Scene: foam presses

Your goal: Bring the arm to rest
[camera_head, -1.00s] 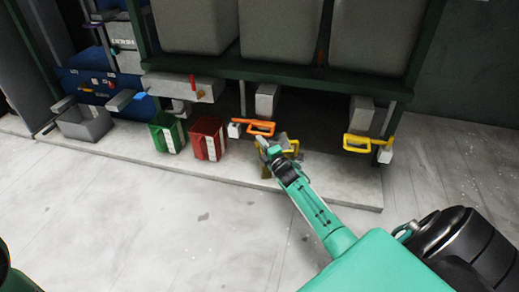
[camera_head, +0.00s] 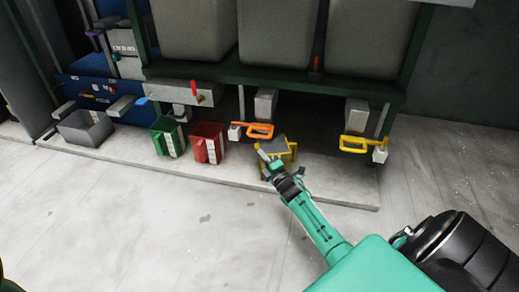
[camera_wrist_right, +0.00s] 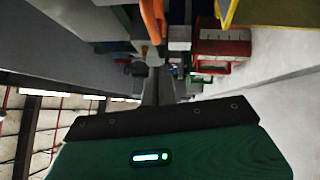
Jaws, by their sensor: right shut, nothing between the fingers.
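My right arm reaches in from the lower right in the head view. Its gripper (camera_head: 264,157) is shut and empty, at the left front side of a yellow container (camera_head: 289,150) on the grey ledge. I cannot tell whether it touches the container. In the right wrist view the shut fingers (camera_wrist_right: 158,85) point away, with an orange handle (camera_wrist_right: 153,20) above them and the red container (camera_wrist_right: 222,48) beyond to the right. Of my left arm, only a dark sliver at the lower left corner of the head view may show; its gripper is not visible.
A green container (camera_head: 168,138), a red container and a grey bin (camera_head: 86,128) stand on the ledge (camera_head: 335,190). An orange handle (camera_head: 260,131) and a yellow handle (camera_head: 355,145) stick out below the grey tanks (camera_head: 280,35). The floor (camera_head: 150,220) in front is clear.

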